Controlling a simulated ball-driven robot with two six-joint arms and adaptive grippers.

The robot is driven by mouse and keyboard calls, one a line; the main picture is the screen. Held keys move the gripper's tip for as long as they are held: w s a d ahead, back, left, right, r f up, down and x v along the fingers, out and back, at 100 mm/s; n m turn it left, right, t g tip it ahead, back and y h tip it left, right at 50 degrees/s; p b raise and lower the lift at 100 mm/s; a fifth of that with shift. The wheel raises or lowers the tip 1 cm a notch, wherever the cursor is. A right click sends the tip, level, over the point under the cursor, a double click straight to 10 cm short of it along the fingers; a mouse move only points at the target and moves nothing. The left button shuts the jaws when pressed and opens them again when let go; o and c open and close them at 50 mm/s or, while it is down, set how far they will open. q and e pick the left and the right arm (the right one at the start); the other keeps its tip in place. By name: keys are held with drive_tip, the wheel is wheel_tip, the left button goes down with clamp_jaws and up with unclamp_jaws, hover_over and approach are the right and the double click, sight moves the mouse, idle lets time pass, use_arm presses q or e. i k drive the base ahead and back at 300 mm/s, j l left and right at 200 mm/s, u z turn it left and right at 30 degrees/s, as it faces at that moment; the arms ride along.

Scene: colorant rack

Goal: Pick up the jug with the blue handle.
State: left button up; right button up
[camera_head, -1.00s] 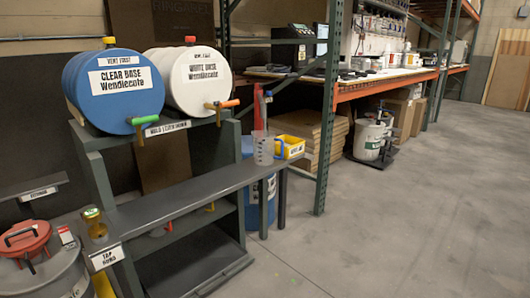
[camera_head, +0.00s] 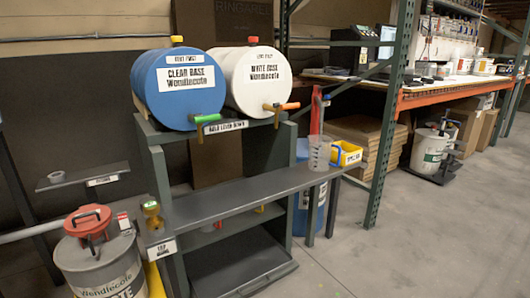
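A translucent grey jug (camera_head: 318,154) stands upright on the right end of the long grey shelf (camera_head: 235,199). A blue part at its right side looks like its handle, just in front of a yellow bin (camera_head: 348,154). Neither of my grippers shows in the head view.
A blue drum (camera_head: 180,105) and a white drum (camera_head: 262,90) lie on the rack above the shelf. A green upright post (camera_head: 392,120) rises right of the jug. Open concrete floor (camera_head: 400,235) lies at right.

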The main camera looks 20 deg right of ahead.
sight(320, 147)
drive_tip(key=i+l+u, duration=0.2)
drive_tip(key=l+u, duration=0.2)
drive_tip(key=l, duration=0.25)
drive_tip(key=i+l+u, duration=0.1)
drive_tip(key=l+u, duration=0.35)
drive_tip(key=l, duration=0.25)
drive_tip(key=l+u, duration=0.4)
drive_tip(key=l, duration=0.35)
